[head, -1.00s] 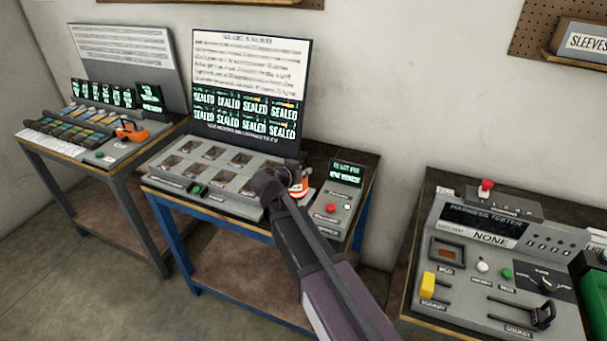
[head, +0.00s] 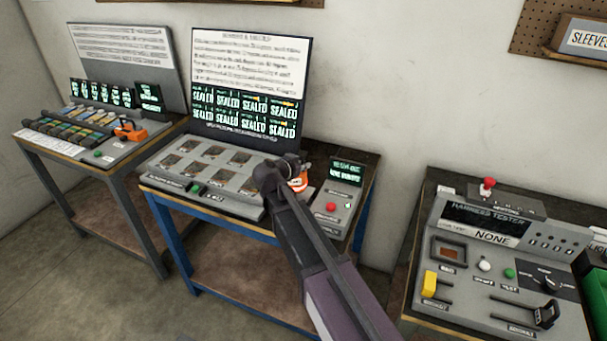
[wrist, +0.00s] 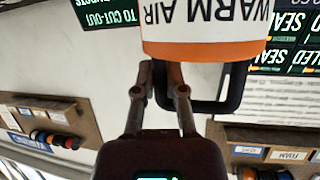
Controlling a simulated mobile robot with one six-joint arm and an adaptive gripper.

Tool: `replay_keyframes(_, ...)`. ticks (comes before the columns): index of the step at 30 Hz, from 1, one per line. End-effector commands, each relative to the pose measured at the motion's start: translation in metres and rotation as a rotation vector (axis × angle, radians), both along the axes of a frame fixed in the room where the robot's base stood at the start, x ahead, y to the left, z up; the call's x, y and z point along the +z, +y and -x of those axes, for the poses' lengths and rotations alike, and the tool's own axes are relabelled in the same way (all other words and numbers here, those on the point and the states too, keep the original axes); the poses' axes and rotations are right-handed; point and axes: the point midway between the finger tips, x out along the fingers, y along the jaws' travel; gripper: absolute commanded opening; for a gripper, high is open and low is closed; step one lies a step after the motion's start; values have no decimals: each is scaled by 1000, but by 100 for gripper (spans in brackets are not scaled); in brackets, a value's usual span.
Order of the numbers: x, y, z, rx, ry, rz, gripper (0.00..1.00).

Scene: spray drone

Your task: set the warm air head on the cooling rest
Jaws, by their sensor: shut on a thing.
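The warm air head (wrist: 205,28) is a white and orange body with a black loop handle, and it fills the top of the wrist view with its "WARM AIR" label upside down. My gripper (wrist: 165,85) is shut on it by the handle. In the head view the warm air head (head: 299,180) shows as a small orange and white shape beyond my gripper (head: 288,168), partly hidden by it. It is over the right part of the middle bench, near the small control box. I cannot make out the cooling rest; my arm covers part of that area.
The middle bench (head: 160,195) carries a sealing panel with several windows and an upright "SEALED" display (head: 245,118). The control box (head: 330,205) has a red button and small screen. An orange tool (head: 130,132) lies on the left bench. The harness tester (head: 490,260) stands right.

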Motion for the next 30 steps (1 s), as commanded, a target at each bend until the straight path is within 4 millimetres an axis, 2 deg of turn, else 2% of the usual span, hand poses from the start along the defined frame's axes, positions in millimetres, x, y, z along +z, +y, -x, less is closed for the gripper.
replay_keyframes(1, -9, 0, 0, 0, -1, 1, 0)
replay_keyframes(7, -22, 0, 0, 0, -1, 1, 0)
replay_keyframes(25, -27, 1, 0, 1, -1, 0, 0)
replay_keyframes(26, -27, 1, 1, 0, 0, 0, 18)
replay_keyframes(27, -26, 1, 1, 0, 0, 0, 30)
replay_keyframes(29, -26, 1, 1, 0, 0, 0, 48)
replay_keyframes(30, -26, 1, 1, 0, 0, 0, 50)
